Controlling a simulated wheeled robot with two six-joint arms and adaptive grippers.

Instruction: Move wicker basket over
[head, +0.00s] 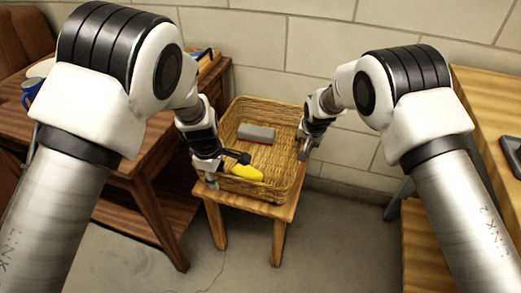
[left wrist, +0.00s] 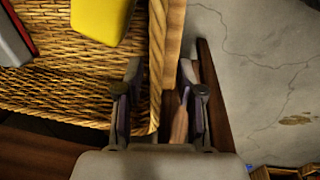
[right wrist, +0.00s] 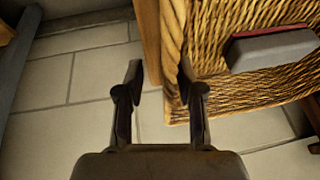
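The wicker basket (head: 288,120) stands on a small wooden stool (head: 255,205). It holds a yellow object (head: 246,172) and a grey block with a red edge (head: 257,133). My left gripper (head: 222,168) is at the basket's left front side; in the left wrist view its open fingers (left wrist: 163,82) lie on either side of the basket's wall. My right gripper (head: 306,148) is at the opposite side. In the right wrist view its fingers (right wrist: 160,82) are apart near the woven rim (right wrist: 174,50). Whether either gripper touches the basket cannot be told.
A dark wooden table (head: 150,150) with a blue mug (head: 31,90) stands at the left. A lighter wooden desk (head: 495,105) with a black object (head: 512,152) stands at the right. A block wall is behind the stool. Bare floor (head: 330,240) lies in front and to the right.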

